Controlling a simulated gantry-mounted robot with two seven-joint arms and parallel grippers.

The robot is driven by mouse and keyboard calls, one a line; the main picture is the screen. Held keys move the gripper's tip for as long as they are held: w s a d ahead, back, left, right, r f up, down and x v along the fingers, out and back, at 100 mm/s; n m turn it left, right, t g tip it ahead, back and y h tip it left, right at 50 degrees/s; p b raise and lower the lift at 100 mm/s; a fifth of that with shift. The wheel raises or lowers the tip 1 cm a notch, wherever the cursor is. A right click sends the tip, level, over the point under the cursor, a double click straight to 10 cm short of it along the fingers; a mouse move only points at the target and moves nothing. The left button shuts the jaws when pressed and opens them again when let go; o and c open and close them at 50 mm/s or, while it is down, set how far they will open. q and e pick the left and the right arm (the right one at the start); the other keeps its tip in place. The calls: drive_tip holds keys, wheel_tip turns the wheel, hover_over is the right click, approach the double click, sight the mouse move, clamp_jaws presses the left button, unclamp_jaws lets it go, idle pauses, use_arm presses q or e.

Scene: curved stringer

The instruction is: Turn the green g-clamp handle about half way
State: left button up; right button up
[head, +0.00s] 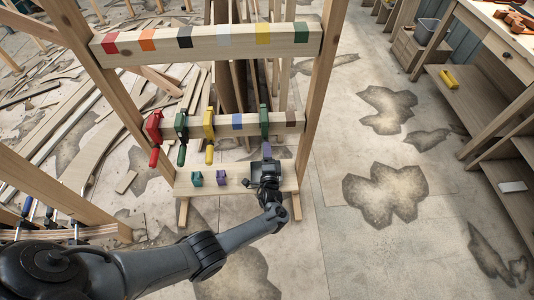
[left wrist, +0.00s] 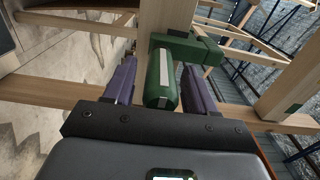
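A green g-clamp (head: 264,121) sits on the right part of the rack's middle rail. In the left wrist view the clamp's green body (left wrist: 188,47) grips a wooden piece, and its green handle (left wrist: 161,80) with a pale stripe points toward my palm. My left gripper (head: 267,152) is just below this clamp. In the left wrist view its purple fingers (left wrist: 160,84) are open, one on each side of the handle, with a visible gap on both sides. Another dark green clamp (head: 181,125) hangs further left on the same rail. My right gripper is out of view.
A red clamp (head: 154,127) and a yellow clamp (head: 209,123) hang on the middle rail. A teal item (head: 196,179) and a purple item (head: 222,177) sit on the lower board (head: 208,188). Wooden posts flank the rack. A shelf unit (head: 470,95) stands right; the floor between is clear.

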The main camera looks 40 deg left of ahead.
use_arm(q)
drive_tip(key=shift+s, duration=0.1)
drive_tip(key=shift+s+d, duration=0.15)
drive_tip(key=shift+d, duration=0.1)
drive_tip(key=p+v, duration=0.3)
drive_tip(key=v, duration=0.7)
drive_tip(key=shift+s+d, duration=0.1)
drive_tip(key=shift+s, duration=0.05)
drive_tip(key=p+v, duration=0.1)
drive_tip(key=v, duration=0.2)
drive_tip(key=shift+s+d, duration=0.15)
idle(0.3)
